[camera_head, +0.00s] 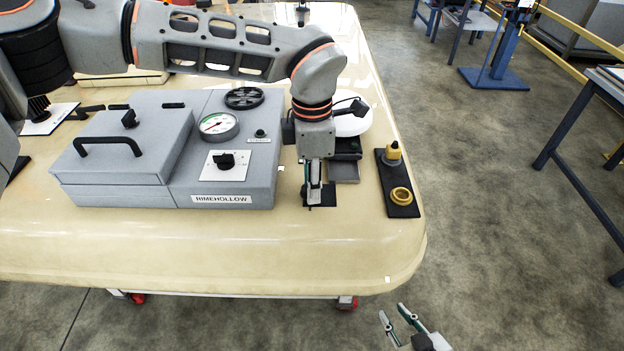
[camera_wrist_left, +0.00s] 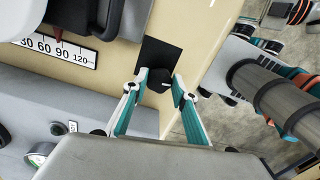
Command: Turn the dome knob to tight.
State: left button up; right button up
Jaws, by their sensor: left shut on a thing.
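A black knob (camera_wrist_left: 160,84) with a short white mark on top stands on a black square plate (camera_wrist_left: 158,52) in the left wrist view. The plate also shows beside the grey machine in the head view (camera_head: 328,196). My left gripper (camera_head: 313,196) points down over it, fingers either side of the knob in the wrist view (camera_wrist_left: 162,84), shut on it. The knob is mostly hidden by the gripper in the head view. A white dome (camera_head: 354,121) shows behind my left wrist. My right gripper (camera_head: 394,314) is open and empty, beyond the table's front edge.
The grey machine (camera_head: 180,200) stands left of the left gripper, with a gauge (camera_head: 218,125) and a dial (camera_head: 224,160). A black strip (camera_head: 402,211) with a yellow ring and a yellow-topped part lies right. A number scale (camera_wrist_left: 66,48) shows in the wrist view. The table's front is clear.

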pick_arm(q)
jog(key=shift+w+r+m, duration=0.1)
jog(key=shift+r+m, duration=0.05)
jog(key=shift+m, duration=0.55)
jog(key=shift+o, duration=0.2)
jog(key=shift+c, duration=0.2)
jog(key=o, duration=1.1)
notch_tip(320, 180, up, 12)
jog(key=shift+f, duration=0.1)
